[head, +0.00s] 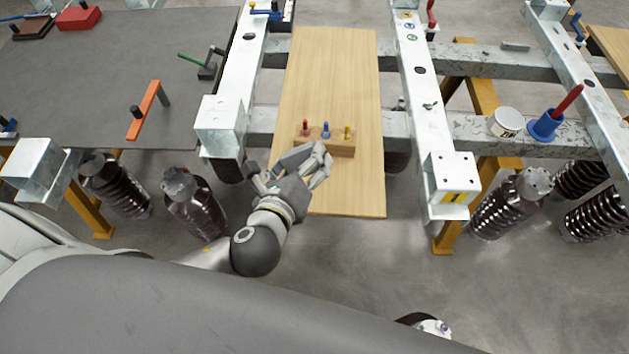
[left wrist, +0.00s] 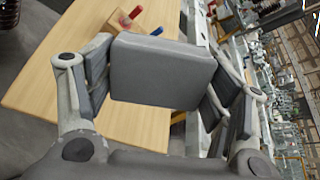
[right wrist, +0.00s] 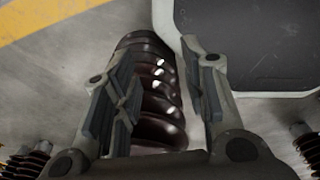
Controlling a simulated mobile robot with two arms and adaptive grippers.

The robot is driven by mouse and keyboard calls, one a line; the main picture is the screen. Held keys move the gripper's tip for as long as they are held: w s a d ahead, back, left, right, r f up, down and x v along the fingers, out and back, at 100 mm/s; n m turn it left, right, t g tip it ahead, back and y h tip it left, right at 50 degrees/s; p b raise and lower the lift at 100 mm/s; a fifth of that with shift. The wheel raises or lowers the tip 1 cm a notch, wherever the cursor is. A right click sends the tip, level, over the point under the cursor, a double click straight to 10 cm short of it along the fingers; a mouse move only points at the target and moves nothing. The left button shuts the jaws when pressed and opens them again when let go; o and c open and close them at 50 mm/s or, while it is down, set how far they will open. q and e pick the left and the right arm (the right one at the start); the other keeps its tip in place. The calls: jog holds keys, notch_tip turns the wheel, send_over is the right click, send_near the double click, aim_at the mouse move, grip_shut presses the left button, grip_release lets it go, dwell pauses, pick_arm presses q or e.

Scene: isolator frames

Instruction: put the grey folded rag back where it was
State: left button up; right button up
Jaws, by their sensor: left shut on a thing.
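The grey folded rag (left wrist: 160,75) is a thick, rounded pad between the two fingers of my left gripper (head: 303,160) in the left wrist view. The gripper is shut on it. In the head view this gripper is over the wooden board (head: 335,90), close to the near left side of a small wooden block (head: 341,148) with red, blue and yellow pegs. The rag is hard to make out there among the grey fingers. My right gripper (right wrist: 158,80) shows only in the right wrist view, its fingers apart and empty, with a dark ribbed insulator beyond.
White metal beams (head: 415,80) flank the board. At left, a grey table (head: 100,70) carries an orange-handled tool (head: 146,108) and a red box (head: 79,18). At right are a white tin (head: 506,122) and a blue holder (head: 545,124). Dark insulators (head: 195,203) stand below.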

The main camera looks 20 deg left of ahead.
pick_arm(q)
jog(key=s+d+f+m+g+h+p, duration=0.25)
jog(key=d+g+p, duration=0.25)
jog(key=d+g, duration=0.3)
jog(key=s+m+g+y+p, duration=0.1)
jog(key=s+m+g+p, duration=0.1)
jog(key=s+m+g, duration=0.15)
jog(key=m+g+y+p, duration=0.1)
jog(key=m+g+p, duration=0.1)
jog(key=m+p, duration=0.15)
send_over(316, 191)
jog(key=shift+n, duration=0.25)
jog(key=f, duration=0.6)
jog(key=shift+s+f+p, duration=0.15)
jog(key=shift+s+p, duration=0.1)
jog(key=shift+p, duration=0.05)
jog(key=shift+w+f, duration=0.35)
jog(key=shift+f, duration=0.2)
notch_tip(316, 191, down, 2)
jog(key=shift+f+p, duration=0.25)
jog(key=shift+p, duration=0.35)
jog(key=shift+f, duration=0.2)
pick_arm(e)
notch_tip(316, 191, up, 13)
jog(key=s, duration=0.1)
jog(key=shift+s+d, duration=0.15)
jog(key=shift+d, duration=0.05)
